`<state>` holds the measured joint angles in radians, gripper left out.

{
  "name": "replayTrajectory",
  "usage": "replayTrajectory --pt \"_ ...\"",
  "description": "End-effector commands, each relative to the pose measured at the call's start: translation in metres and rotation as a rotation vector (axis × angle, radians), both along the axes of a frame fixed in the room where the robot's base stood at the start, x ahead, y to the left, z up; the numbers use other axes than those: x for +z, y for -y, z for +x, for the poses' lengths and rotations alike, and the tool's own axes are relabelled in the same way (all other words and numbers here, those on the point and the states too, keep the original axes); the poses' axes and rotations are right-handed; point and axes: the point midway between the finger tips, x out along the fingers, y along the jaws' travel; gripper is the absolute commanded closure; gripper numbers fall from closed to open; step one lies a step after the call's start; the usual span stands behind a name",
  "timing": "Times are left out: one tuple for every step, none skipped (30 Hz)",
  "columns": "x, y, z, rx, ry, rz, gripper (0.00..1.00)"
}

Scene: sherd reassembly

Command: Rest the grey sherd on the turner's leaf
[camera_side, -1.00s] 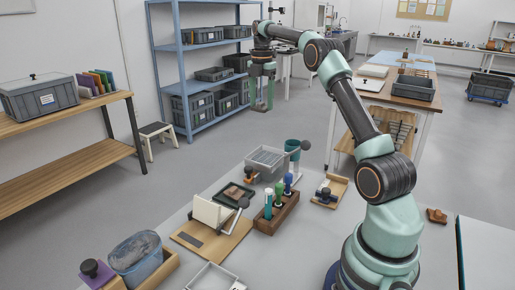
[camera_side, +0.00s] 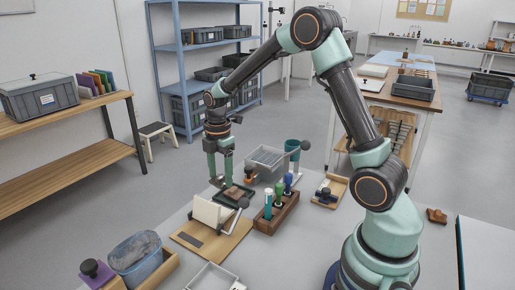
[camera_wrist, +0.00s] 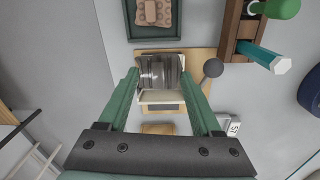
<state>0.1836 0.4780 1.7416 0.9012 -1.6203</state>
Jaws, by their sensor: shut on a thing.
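The grey sherd (camera_wrist: 161,72) has a dark, ribbed surface and sits between the two green fingers of my gripper (camera_wrist: 162,78) in the wrist view. My gripper is shut on it. In the side view my gripper (camera_side: 218,182) hangs over the work table behind the turner's leaf, and the sherd there is too small to tell clearly. The turner's leaf (camera_side: 207,212) is a cream board standing tilted on a wooden base (camera_side: 228,242). The leaf (camera_wrist: 160,97) shows below the sherd in the wrist view, partly hidden by it. A lever with a grey ball (camera_wrist: 212,68) stands beside it.
A dark green tray (camera_wrist: 130,33) holds a brown sherd (camera_wrist: 151,12). A wooden rack (camera_side: 277,217) with coloured handles stands right of the turner.

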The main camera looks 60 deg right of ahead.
Motion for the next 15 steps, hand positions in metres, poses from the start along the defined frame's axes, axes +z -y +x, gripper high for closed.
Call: replayTrajectory --pt "-0.002 -0.003 -0.002 0.001 -0.001 0.000 0.89" --pt "-0.003 -0.003 -0.002 0.000 -0.001 0.000 0.89" --pt "-0.004 -0.004 -0.002 0.000 -0.001 0.000 0.89" --pt "-0.005 -0.004 -0.002 -0.001 -0.001 0.000 0.89" --pt "-0.006 -0.004 -0.002 -0.001 -0.001 0.000 0.89" --pt "-0.008 -0.005 -0.002 -0.001 -0.001 0.000 0.89" --pt "-0.010 -0.005 -0.002 -0.001 -0.001 0.000 0.89" --pt "-0.011 -0.006 -0.002 -0.001 -0.002 0.000 0.89" --pt "-0.014 -0.006 -0.002 -0.001 -0.003 0.000 0.89" --pt "-0.016 -0.007 -0.002 -0.001 -0.003 0.000 0.89" --pt "-0.018 -0.007 -0.002 -0.001 -0.003 0.000 0.89" --pt "-0.021 -0.008 -0.002 -0.001 -0.002 0.000 0.89" --pt "-0.023 -0.009 -0.002 -0.001 -0.002 0.000 0.89" --pt "-0.025 -0.009 -0.002 -0.001 -0.003 0.000 0.89" --pt "-0.028 -0.010 -0.003 -0.001 -0.004 0.002 0.89"
